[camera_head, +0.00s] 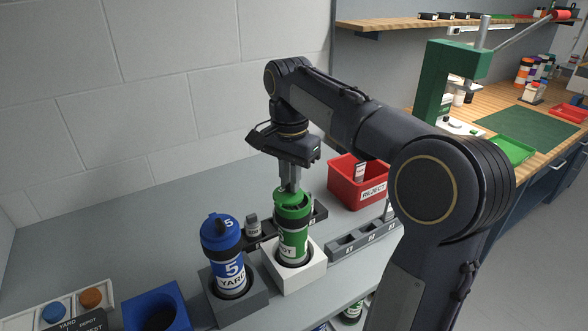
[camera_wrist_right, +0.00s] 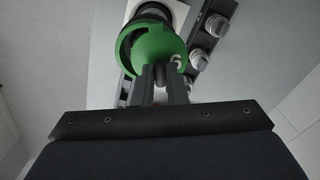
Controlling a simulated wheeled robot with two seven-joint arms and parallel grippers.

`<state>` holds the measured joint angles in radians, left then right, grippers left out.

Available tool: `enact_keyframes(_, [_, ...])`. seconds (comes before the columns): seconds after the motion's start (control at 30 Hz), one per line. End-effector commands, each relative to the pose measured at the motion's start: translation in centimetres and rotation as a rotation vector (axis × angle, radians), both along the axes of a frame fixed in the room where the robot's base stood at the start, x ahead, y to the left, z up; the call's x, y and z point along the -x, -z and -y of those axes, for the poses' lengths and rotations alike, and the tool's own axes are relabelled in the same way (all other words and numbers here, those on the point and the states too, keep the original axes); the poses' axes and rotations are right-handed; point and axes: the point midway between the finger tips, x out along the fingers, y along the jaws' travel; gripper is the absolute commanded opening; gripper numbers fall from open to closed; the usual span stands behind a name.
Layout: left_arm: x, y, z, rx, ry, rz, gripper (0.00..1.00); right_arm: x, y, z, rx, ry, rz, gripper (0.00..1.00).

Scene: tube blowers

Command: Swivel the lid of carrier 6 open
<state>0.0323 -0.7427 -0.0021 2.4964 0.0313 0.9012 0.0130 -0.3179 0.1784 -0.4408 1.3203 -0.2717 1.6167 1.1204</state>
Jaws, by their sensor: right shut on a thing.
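A green carrier (camera_head: 292,240) stands upright in a white square holder (camera_head: 297,277). In the right wrist view the fingers (camera_wrist_right: 166,84) close around this part at the near edge of the green top (camera_wrist_right: 160,42). A dark curved gap shows along the top's left side. My left gripper is not in view.
A blue carrier (camera_head: 222,262) marked 5 stands in a grey holder just left. A red REJECT bin (camera_head: 350,176) is behind right. A grey slotted rack (camera_head: 362,236) lies to the right. A blue box (camera_head: 157,308) and a button panel (camera_head: 68,308) are front left.

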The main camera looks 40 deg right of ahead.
Motion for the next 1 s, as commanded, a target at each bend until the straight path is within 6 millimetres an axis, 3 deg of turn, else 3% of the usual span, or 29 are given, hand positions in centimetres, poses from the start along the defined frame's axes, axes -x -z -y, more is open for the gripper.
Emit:
enact_keyframes(0.03, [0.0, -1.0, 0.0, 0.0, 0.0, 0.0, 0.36, -0.2, -0.4, 0.0, 0.0, -0.042, -0.003, 0.0])
enact_keyframes(0.3, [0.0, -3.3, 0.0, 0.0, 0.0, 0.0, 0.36, -1.2, -0.4, -0.6, 0.0, -0.299, -0.002, 0.0])
enact_keyframes(1.0, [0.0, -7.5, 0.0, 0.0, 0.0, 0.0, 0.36, -2.9, -0.2, -2.9, 0.0, -0.966, 0.0, 0.0])
